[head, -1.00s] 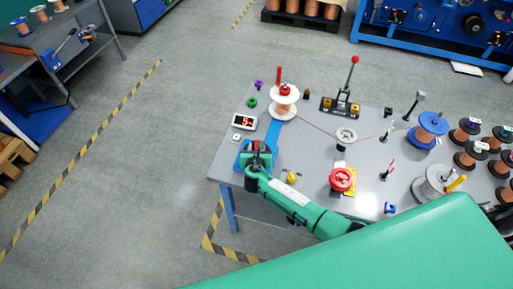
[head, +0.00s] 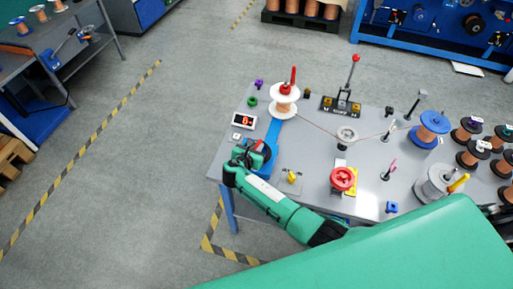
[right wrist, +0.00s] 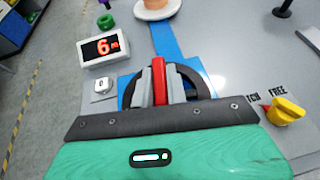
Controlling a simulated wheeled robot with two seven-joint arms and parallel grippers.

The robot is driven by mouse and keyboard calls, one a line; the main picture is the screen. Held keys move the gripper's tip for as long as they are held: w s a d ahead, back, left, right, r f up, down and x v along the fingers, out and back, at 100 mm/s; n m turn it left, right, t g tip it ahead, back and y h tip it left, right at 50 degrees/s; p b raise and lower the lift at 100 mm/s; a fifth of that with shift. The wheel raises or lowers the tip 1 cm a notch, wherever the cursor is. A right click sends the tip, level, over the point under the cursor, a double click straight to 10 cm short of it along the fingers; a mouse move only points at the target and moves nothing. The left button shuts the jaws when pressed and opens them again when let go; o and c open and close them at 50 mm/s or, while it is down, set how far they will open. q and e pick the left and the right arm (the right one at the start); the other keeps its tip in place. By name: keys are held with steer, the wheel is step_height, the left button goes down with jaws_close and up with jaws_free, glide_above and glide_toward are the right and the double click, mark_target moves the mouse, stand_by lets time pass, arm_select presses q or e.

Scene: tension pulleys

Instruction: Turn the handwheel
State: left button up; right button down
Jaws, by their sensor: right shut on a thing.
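The handwheel (head: 266,151) is a dark ring on a blue base near the left front corner of the grey table. It is partly hidden by my right gripper (head: 247,157) in the head view. In the right wrist view the dark rim (right wrist: 197,83) shows behind the hand, and my right gripper (right wrist: 159,82) is shut on the wheel's upright red handle (right wrist: 160,78), with grey fingers on either side. A small display (head: 243,120) beside the wheel reads 6 in the right wrist view (right wrist: 104,46). My left gripper is not in view.
A white-flanged spool (head: 284,107) with a red pin stands behind the wheel, and a thin wire runs from it to a pulley (head: 346,134). A yellow knob (right wrist: 287,110) marked FREE is to the right. A red button (head: 343,179) and several spools stand farther right.

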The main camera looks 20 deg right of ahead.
steer(key=c, duration=1.4)
jaws_free()
steer(key=b+v, duration=0.2)
steer(key=v, duration=1.2)
steer(key=shift+w+d+r, duration=0.1)
